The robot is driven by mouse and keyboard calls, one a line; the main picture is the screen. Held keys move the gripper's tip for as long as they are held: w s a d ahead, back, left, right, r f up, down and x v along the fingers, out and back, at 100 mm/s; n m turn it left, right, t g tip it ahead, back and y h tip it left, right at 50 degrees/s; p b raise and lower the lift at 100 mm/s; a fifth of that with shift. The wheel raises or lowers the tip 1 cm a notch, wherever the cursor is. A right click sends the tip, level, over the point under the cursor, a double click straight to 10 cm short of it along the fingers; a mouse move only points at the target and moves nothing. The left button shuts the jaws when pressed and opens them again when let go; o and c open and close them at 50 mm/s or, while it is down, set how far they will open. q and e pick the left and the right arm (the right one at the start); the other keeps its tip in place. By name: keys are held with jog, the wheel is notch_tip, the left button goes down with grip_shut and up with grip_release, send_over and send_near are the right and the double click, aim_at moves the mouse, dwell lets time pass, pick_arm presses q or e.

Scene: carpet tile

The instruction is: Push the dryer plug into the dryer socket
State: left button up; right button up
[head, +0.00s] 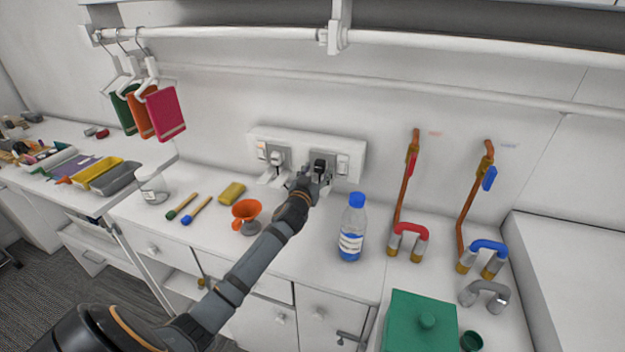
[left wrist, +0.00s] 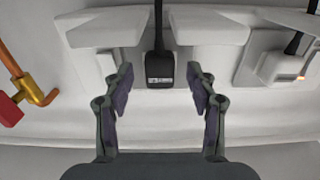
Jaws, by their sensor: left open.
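A white socket panel (head: 298,146) is mounted on the back wall above the counter, and it fills the top of the left wrist view (left wrist: 78,66). A black plug (head: 319,165), which I take for the dryer plug, is at its right socket; a small label on it shows in the left wrist view (left wrist: 160,70). A dark cord runs from it. My left gripper (head: 318,180) is just in front of this plug. Its two fingers (left wrist: 160,90) are open on either side of the plug, with gaps visible. How deep the plug sits is not clear. My right gripper is not seen.
A white plug (head: 276,158) is at the panel's left socket, beside the gripper. Copper pipes (head: 405,185) rise farther right.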

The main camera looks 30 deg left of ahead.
pick_arm(q)
jog(key=v, duration=1.1)
